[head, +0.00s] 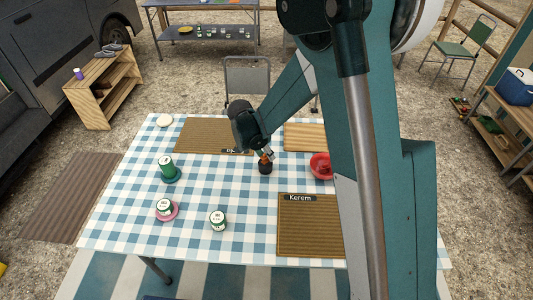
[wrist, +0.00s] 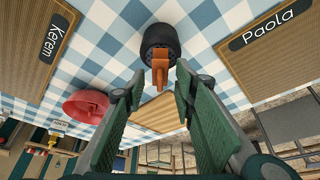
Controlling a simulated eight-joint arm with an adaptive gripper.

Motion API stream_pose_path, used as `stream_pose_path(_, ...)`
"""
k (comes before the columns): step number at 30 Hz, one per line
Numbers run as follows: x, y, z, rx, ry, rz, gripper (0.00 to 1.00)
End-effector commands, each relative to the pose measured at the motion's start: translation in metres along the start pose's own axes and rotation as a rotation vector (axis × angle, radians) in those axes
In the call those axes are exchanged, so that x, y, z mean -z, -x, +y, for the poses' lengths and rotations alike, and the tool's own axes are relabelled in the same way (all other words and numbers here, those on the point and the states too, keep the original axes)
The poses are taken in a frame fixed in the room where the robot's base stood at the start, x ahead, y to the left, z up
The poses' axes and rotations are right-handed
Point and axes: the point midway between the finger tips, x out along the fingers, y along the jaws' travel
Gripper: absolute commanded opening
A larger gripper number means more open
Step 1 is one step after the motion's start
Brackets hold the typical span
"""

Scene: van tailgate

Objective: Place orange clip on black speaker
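The black speaker (head: 265,168) stands on the checkered tablecloth near the middle of the table; it also shows at the top of the wrist view (wrist: 160,42). The orange clip (wrist: 160,68) is at the speaker's top and appears to rest on it; in the head view the clip (head: 264,158) is a small orange patch just above the speaker. My gripper (head: 267,152) is close above them. In the wrist view my gripper (wrist: 159,80) has its two fingers spread, with a gap on each side of the clip. Exact contact between clip and speaker is hard to tell.
A red bowl (head: 320,166) stands right of the speaker. Mats labelled Kerem (head: 308,230) and Paola (wrist: 270,45) lie nearby. A green can (head: 166,162), another on a pink saucer (head: 165,208) and a third (head: 218,220) stand left. Tablecloth between them is clear.

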Motion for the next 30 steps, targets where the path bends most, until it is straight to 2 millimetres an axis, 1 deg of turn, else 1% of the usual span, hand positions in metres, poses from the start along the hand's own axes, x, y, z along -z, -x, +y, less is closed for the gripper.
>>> stream_pose_path(7,0.002,0.004,0.0,0.0,0.0,0.0,0.28)
stream_pose_path(11,0.001,0.014,0.0,0.0,0.0,0.0,0.28)
stream_pose_path(17,0.002,0.039,0.0,0.0,0.001,0.0,0.28)
stream_pose_path(24,0.001,0.077,0.0,0.001,0.001,0.0,0.28)
stream_pose_path(30,0.002,0.104,0.0,0.0,0.0,0.0,0.28)
